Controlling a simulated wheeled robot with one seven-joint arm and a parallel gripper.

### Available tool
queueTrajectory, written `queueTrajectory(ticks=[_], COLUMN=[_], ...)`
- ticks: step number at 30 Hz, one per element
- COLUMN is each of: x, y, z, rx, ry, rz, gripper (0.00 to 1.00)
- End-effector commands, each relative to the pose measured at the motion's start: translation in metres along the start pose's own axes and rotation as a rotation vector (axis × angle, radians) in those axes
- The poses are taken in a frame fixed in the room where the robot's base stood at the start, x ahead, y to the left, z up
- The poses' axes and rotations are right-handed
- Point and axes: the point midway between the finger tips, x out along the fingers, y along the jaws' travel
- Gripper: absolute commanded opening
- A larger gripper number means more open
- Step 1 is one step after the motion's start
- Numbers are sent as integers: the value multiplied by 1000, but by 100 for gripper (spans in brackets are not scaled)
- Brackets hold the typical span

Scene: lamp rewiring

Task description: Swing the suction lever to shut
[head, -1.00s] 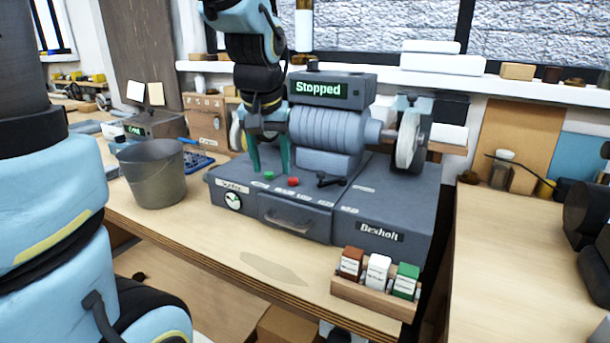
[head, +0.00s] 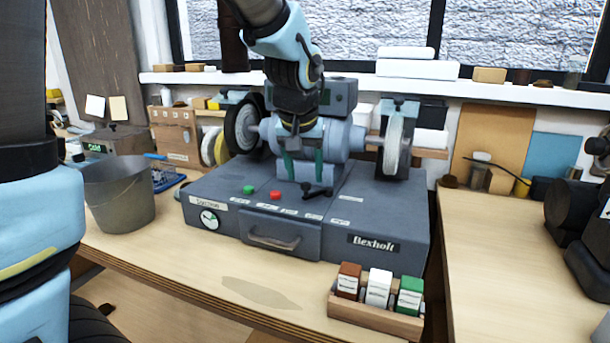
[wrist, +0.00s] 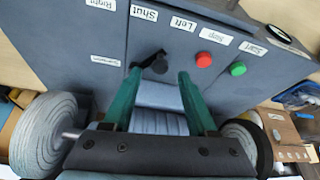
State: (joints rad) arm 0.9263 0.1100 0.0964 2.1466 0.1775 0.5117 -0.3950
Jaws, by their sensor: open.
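The black suction lever (head: 318,191) sits on top of the grey grinder base (head: 215,186), right of the red button. In the wrist view the lever (wrist: 156,62) shows between and just beyond my fingertips, near the upside-down "Shut" label (wrist: 144,14). My gripper (head: 304,174) points down just above and behind the lever, its two green fingers apart and nothing between them in the head view. In the wrist view my gripper (wrist: 158,74) is open too. I cannot tell whether a finger touches the lever.
The green button (head: 249,189) and red button (head: 275,195) are left of the lever. Grinding wheels stand on both sides, the white one (head: 393,147) at right. A bucket (head: 118,195) stands at left, a block rack (head: 375,318) in front.

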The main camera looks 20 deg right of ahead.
Motion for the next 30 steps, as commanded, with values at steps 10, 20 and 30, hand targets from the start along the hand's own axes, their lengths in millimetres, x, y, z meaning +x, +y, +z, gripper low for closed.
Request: queueTrajectory(ticks=[10, 20, 30], x=[24, 24, 23], y=[0, 0, 0], z=[0, 0, 0], rx=[0, 0, 0], ry=[0, 0, 0], rz=[0, 0, 0], gripper=[58, 44, 5])
